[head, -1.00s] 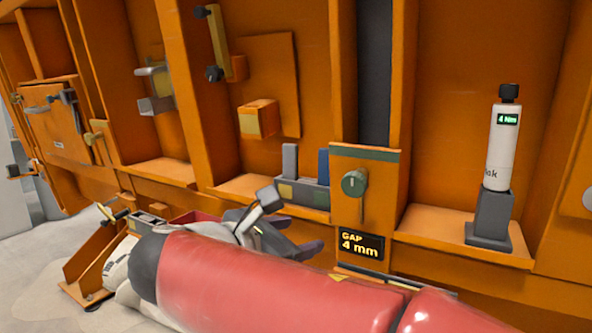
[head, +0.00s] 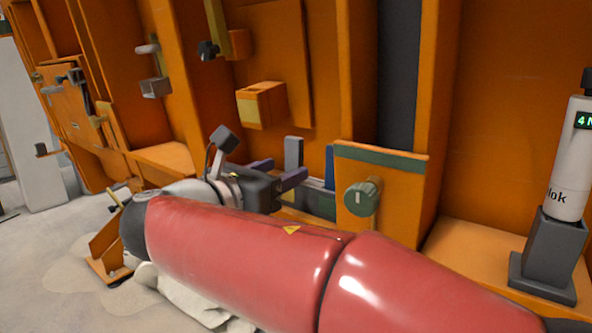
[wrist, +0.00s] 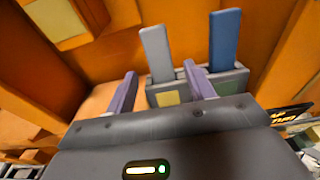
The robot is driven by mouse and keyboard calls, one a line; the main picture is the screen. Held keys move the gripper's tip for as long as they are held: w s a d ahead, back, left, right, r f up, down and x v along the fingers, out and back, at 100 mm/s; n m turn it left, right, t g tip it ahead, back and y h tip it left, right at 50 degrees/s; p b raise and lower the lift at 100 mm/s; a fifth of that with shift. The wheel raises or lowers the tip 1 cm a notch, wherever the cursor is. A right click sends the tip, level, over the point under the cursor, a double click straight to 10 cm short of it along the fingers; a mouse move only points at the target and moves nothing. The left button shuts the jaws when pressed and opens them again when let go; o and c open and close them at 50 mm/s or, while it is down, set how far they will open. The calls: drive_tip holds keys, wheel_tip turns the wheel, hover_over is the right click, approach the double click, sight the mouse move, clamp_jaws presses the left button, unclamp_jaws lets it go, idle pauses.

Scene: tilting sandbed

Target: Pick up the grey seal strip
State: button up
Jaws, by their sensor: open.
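The grey seal strip (wrist: 156,52) stands upright in a dark holder beside a blue strip (wrist: 223,45) in the wrist view. In the head view the grey strip (head: 293,153) rises just behind my gripper (head: 283,170). In the wrist view my gripper (wrist: 157,82) is open and empty, with its two purple fingers pointing toward the holder (wrist: 243,80). The grey strip appears between the fingers in the picture, nearer the left one; I cannot tell the depth left between them. In the head view my arm and gripper hide much of the holder, and the blue strip shows only partly.
An orange post with a green knob (head: 362,197) stands right of the holder. A white tool (head: 570,160) stands in a grey base on the right shelf. An orange block (head: 261,105) juts from the wall above. Sand (head: 60,270) lies at lower left.

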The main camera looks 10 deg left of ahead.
sight(291, 166)
drive_tip(key=x, duration=0.4)
drive_tip(key=shift+w+d, duration=0.1)
drive_tip(key=shift+d, duration=0.05)
drive_tip(key=c, duration=1.1)
drive_tip(key=shift+c, duration=0.2)
